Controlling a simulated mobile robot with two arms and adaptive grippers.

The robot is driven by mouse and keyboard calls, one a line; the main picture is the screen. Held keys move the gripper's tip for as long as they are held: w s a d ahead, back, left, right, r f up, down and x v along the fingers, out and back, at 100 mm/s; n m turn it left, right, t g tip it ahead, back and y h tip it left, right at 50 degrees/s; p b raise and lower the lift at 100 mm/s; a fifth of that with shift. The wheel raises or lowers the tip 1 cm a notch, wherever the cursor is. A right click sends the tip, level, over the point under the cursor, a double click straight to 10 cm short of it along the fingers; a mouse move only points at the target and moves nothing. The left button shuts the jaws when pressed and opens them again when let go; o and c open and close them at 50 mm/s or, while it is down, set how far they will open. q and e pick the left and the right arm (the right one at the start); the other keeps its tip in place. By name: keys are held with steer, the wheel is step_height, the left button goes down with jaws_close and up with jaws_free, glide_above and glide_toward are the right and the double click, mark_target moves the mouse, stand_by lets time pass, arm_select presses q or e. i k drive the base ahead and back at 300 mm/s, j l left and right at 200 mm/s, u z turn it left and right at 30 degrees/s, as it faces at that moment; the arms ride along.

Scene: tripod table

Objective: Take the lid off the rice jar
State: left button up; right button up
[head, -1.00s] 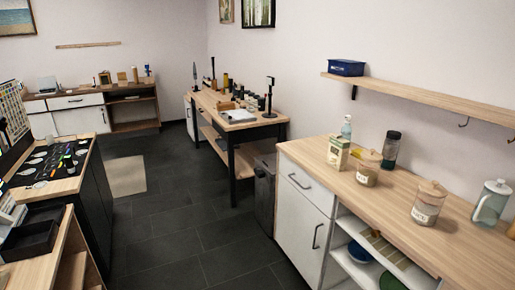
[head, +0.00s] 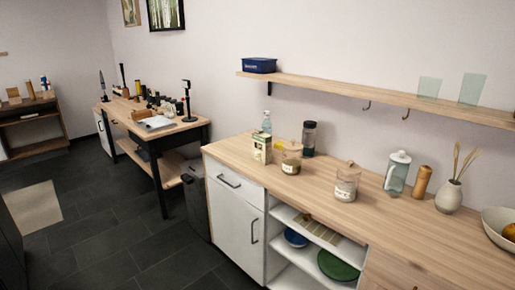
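Two glass jars with wooden lids stand on the wooden counter (head: 420,220) in the head view. The nearer jar (head: 345,186) has pale contents and a label too small to read surely. The farther jar (head: 291,163) has darker, brownish contents at the bottom. I cannot tell for certain from the labels which is the rice jar. Both lids, the nearer one (head: 348,170) and the farther one (head: 291,146), sit on their jars. Neither of my grippers is in view.
A carton (head: 262,148), a clear bottle (head: 266,122) and a dark tumbler (head: 308,138) stand behind or beside the farther jar. A glass pitcher (head: 396,176), wooden mill (head: 421,183), vase (head: 449,196) and bowl (head: 500,228) stand to the right. A shelf (head: 350,94) hangs above.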

mark_target(349, 167)
steer(key=i+j+z, duration=0.2)
steer(key=j+z, duration=0.15)
steer(key=j, duration=0.15)
steer(key=i+j+z, duration=0.1)
steer(key=j+z, duration=0.2)
steer(key=j, duration=0.25)
steer(key=j+z, duration=0.35)
steer(key=j, duration=0.2)
